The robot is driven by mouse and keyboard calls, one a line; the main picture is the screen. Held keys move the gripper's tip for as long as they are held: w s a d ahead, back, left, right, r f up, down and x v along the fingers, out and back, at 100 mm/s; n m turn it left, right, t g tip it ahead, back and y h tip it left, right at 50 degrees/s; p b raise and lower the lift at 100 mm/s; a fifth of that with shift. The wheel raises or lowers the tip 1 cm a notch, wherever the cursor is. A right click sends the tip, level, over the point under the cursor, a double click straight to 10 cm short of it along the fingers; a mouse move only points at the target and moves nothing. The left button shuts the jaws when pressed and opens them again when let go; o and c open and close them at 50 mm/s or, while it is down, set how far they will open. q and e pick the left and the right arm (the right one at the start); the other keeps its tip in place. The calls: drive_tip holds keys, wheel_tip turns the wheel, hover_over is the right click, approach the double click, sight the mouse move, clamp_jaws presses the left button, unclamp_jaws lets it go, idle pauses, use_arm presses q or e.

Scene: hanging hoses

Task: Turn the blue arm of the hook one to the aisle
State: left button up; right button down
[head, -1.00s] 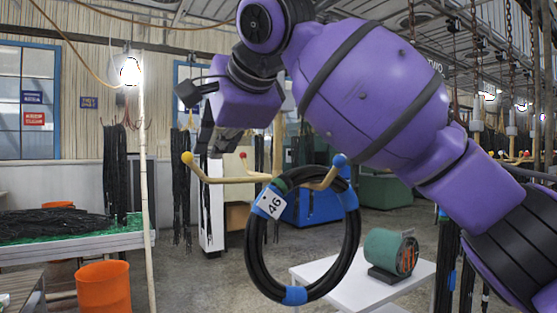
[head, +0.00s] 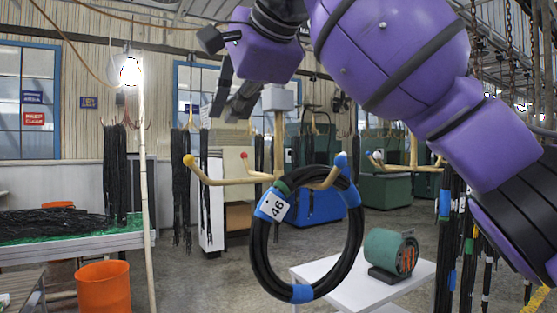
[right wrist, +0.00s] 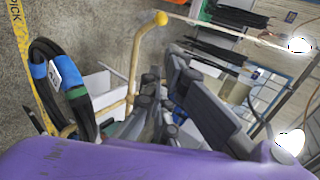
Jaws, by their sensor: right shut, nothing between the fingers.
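The hook (head: 278,160) is a cream post with arms under a pale block. Its yellow-tipped arm (head: 215,180) points left, a red tip (head: 243,155) shows behind, and its blue-tipped arm (head: 328,182) points right. A black hose coil (head: 257,245) with blue bands and a "46" tag hangs over the blue arm's side. My right gripper (head: 228,118) is shut and empty, above the yellow arm and left of the post; contact cannot be told. In the right wrist view the yellow-tipped arm (right wrist: 137,62) and the coil (right wrist: 36,66) lie left of the fingers. My left gripper is out of view.
A white table (head: 335,290) with a green reel (head: 388,250) stands below right of the coil. Other hooks and hoses (head: 450,215) hang at right. An orange bucket (head: 103,288) and a hose-covered bench (head: 100,243) are at left.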

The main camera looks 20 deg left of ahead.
drive_tip(key=s+d, duration=0.7)
drive_tip(key=d, duration=0.2)
drive_tip(key=shift+s+d, duration=0.15)
drive_tip(key=shift+d, duration=0.1)
idle(0.5)
